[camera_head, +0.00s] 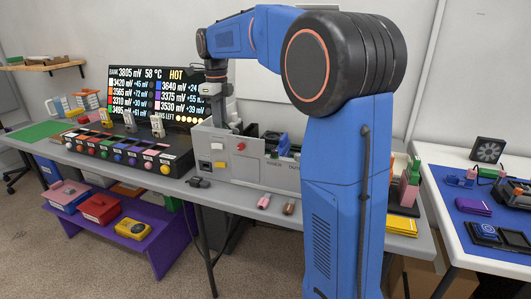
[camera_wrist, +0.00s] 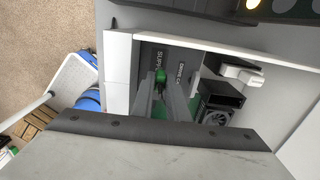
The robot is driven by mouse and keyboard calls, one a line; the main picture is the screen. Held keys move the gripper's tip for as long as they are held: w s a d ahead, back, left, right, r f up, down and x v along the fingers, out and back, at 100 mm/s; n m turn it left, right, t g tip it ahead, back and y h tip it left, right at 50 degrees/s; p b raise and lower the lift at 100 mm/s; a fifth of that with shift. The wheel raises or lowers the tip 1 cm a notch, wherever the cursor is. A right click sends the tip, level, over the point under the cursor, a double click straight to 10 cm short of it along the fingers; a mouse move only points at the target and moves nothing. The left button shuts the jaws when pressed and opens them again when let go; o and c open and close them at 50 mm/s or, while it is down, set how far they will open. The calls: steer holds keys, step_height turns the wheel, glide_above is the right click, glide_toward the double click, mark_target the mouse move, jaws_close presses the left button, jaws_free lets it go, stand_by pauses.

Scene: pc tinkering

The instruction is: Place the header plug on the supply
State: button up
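My gripper (camera_wrist: 164,82) points down in the wrist view, with its two grey fingers close together around a small green piece that looks like the header plug (camera_wrist: 160,75). The plug sits at the fingertips, beside the SUPPLY label (camera_wrist: 157,58). A DRIVE label (camera_wrist: 180,72) is to the right of it. Whether the plug touches the supply surface I cannot tell. In the head view my gripper (camera_head: 237,127) is low over the grey bench unit (camera_head: 215,150); its fingertips are not clear there.
A fan (camera_wrist: 217,118) and a dark box are close to the right of the fingers. A white handled part (camera_wrist: 242,75) lies beyond them. A black button panel (camera_head: 130,146) stands left of the unit on the grey table (camera_head: 240,194). A second table (camera_head: 470,230) is at the right.

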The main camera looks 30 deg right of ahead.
stand_by(0.4)
steer(key=o, duration=0.6)
steer(key=shift+c, duration=0.2)
steer(key=shift+r, duration=0.1)
steer(key=shift+r, duration=3.95)
steer(key=shift+s, duration=0.1)
